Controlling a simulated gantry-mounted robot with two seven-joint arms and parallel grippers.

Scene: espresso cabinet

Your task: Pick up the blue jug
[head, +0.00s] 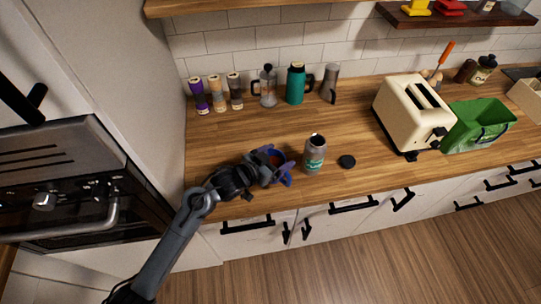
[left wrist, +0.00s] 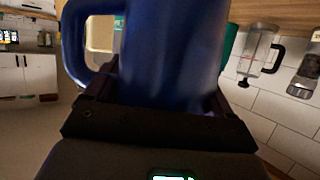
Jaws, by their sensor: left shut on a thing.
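The blue jug (left wrist: 175,50) fills the upper middle of the left wrist view, close to the camera, with its handle on the left side. My left gripper (head: 271,168) is shut on it, near the front of the wooden counter in the head view. In that view the gripper hides much of the jug, and I cannot tell whether its base touches the counter. My right gripper is not in view.
A French press (head: 268,87), a teal flask (head: 296,84) and canisters (head: 216,93) line the wall. A toaster (head: 410,112) and green bin (head: 480,126) stand right.

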